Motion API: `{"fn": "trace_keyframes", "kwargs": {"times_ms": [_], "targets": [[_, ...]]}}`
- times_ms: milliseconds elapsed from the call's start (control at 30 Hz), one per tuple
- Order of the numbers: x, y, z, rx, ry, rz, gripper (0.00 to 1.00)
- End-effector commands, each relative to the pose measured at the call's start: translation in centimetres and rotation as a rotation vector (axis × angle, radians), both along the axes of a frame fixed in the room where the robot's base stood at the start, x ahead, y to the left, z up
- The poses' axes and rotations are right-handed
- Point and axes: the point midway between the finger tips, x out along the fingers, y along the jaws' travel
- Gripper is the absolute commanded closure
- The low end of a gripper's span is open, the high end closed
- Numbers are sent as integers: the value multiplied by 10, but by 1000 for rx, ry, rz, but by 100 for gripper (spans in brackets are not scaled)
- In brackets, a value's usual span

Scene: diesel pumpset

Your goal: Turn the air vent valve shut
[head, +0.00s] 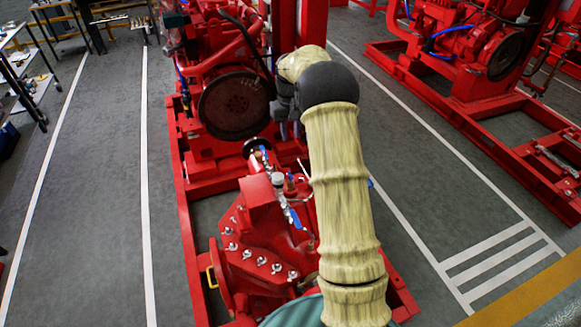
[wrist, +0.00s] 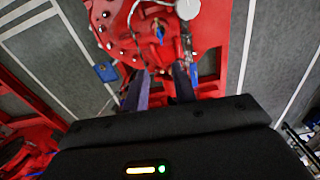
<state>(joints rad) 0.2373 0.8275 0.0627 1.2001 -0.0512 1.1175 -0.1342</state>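The red pump (head: 265,235) carries several small valves with blue handles. One blue lever (head: 295,217) sits on pipework on top of the pump, and another (head: 264,153) is farther back, near the engine. I cannot tell for sure which is the air vent valve. In the wrist view a small blue handle (wrist: 159,33) stands upright on the red casing, beyond my fingertips. My gripper (wrist: 159,78) shows two dark fingers apart with a gap between them, and nothing is seen held.
A red engine with a dark round wheel (head: 234,105) stands behind the pump on a red base frame (head: 185,215). A second red pumpset (head: 470,45) is at right, and shelves (head: 25,75) are at left. Grey floor with white lines is clear on both sides.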

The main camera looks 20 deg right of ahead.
Motion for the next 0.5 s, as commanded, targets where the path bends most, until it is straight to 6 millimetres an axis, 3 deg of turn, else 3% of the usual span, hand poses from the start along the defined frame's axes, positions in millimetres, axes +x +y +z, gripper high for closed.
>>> {"fn": "trace_keyframes", "kwargs": {"times_ms": [333,500], "targets": [[0,0,-1,0,-1,0,73],[0,0,-13,0,2,0,73]]}}
